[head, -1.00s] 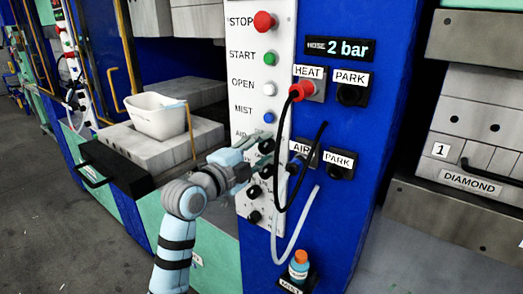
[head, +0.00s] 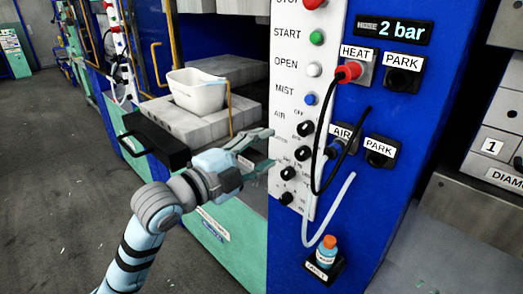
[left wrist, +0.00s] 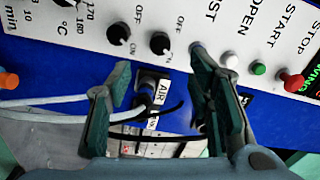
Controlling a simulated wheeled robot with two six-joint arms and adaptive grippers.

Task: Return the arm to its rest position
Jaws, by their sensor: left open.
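My left arm comes in from the lower left in the head view. Its left gripper (head: 262,152) is open and empty, in front of the lower left edge of the white control panel (head: 294,90). In the left wrist view the two fingers of the left gripper (left wrist: 165,100) are spread apart, with the panel's knobs and buttons beyond them. Nothing is between the fingertips that I can see as held. My right gripper does not show in either view.
A blue press column (head: 385,190) carries the panel, a red plug (head: 347,73) at HEAT, a blue plug (head: 336,147) at AIR and hanging hoses. A white tub (head: 197,92) stands on grey blocks behind the arm. An orange-capped bottle (head: 327,248) sits low on the column. Open floor lies left.

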